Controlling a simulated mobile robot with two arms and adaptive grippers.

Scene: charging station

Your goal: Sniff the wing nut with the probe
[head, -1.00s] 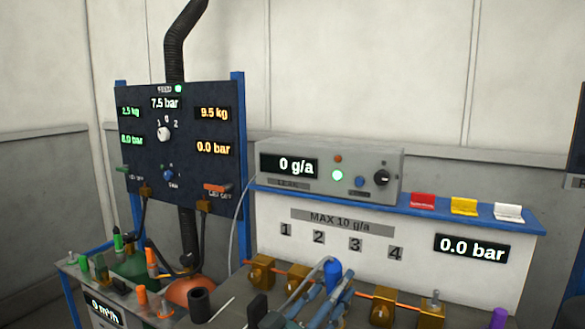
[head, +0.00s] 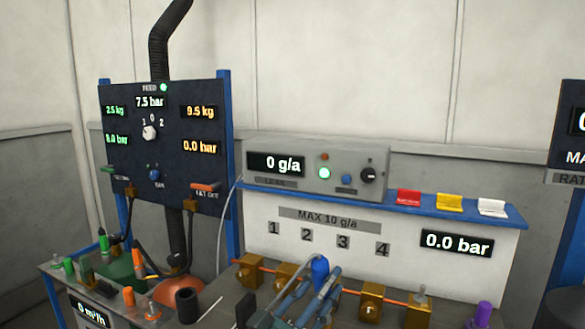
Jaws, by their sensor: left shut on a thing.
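My left gripper (head: 316,288) is at the bottom middle, in front of the white panel. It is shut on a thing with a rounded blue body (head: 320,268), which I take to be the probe. Its tip is hidden or too small to make out. A row of brass fittings on an orange line runs behind and beside the gripper: two to its left (head: 249,272), one close on its right (head: 371,301) and one further right with a small metal piece on top (head: 419,308). I cannot tell which part is the wing nut. My right gripper is not in view.
A grey detector box (head: 315,165) reading 0 g/a stands on the blue shelf, with red, yellow and white pieces (head: 449,203) beside it. A black gauge board (head: 165,175) stands at left, above coloured-handled valves. A purple knob (head: 483,315) is at lower right.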

